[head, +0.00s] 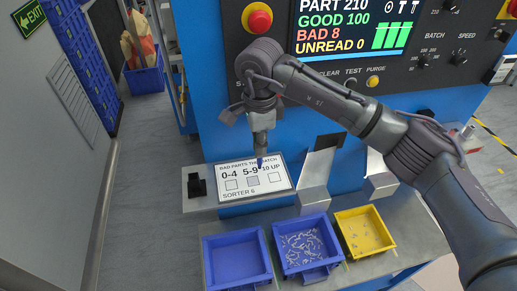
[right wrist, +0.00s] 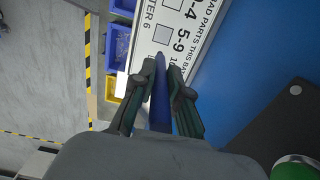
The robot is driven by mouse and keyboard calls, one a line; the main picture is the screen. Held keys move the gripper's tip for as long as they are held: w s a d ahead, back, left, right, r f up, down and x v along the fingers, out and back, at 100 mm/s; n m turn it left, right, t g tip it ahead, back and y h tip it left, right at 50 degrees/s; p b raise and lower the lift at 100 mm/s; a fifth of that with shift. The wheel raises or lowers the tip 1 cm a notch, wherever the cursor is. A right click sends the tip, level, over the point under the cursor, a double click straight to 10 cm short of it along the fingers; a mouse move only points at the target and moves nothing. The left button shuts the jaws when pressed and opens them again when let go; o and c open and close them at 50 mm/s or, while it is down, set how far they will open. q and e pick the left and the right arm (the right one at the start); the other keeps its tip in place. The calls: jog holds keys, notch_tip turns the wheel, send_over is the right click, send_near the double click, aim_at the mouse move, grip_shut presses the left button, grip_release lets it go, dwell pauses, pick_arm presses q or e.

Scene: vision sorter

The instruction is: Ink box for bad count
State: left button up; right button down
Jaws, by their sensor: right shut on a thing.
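The white card (head: 281,186) headed bad parts this batch lies on a ledge in the head view, with boxes under 0-4, 5-9 and 10 up. The 5-9 box (head: 253,181) looks slightly greyer than the others; I cannot tell whether it is inked. The screen (head: 350,22) reads BAD 8. My right gripper (head: 262,150) is shut on a blue pen (right wrist: 161,95), its tip pointing down over the card near the 5-9 label. I cannot tell whether the tip touches. The card also shows in the right wrist view (right wrist: 150,55). My left gripper is out of view.
Below the ledge stand an empty-looking blue bin (head: 237,262), a blue bin with small parts (head: 306,247) and a yellow bin (head: 364,232). A black block (head: 196,186) sits left of the card. A metal chute (head: 316,179) stands to its right.

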jog(key=shift+d+r+p, duration=0.2)
jog(key=shift+r+p, duration=0.15)
jog(key=shift+r, duration=0.9)
jog(key=shift+a+r, duration=0.15)
jog(key=shift+r, duration=0.1)
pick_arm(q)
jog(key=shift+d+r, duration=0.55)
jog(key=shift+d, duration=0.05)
